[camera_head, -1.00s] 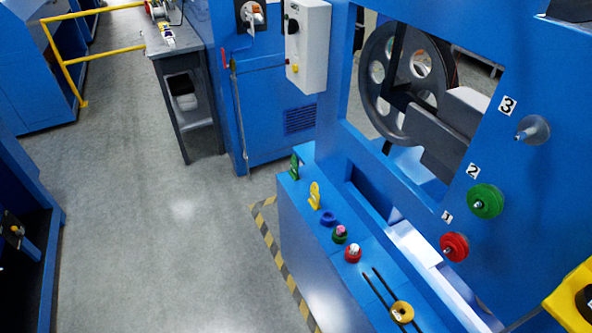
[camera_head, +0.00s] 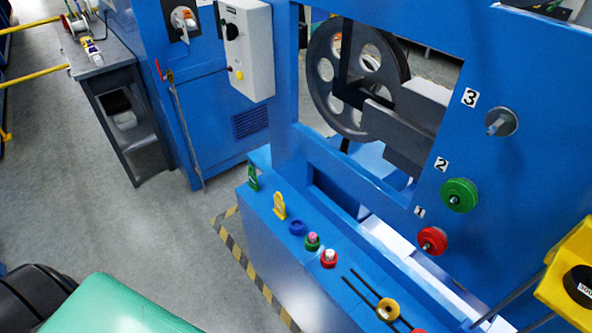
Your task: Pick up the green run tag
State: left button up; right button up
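The green run tag (camera_head: 253,179) stands upright at the far left end of the blue ledge (camera_head: 252,225) in front of the blue machine. A yellow tag (camera_head: 280,206) stands just to its right. Neither of my grippers shows in the head view. A green and black shape (camera_head: 118,306), which looks like part of my arm, fills the lower left, well apart from the green tag. Nothing touches or covers the green tag.
Left floor is clear.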

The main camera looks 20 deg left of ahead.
aim_at(253, 183)
jog(key=j+z, duration=0.3)
jog(key=j, duration=0.5)
jog(key=j+z, duration=0.3)
jog(key=j, duration=0.55)
jog(key=k+j+z, duration=0.1)
jog(key=j+z, duration=0.2)
jog(key=j, duration=0.55)
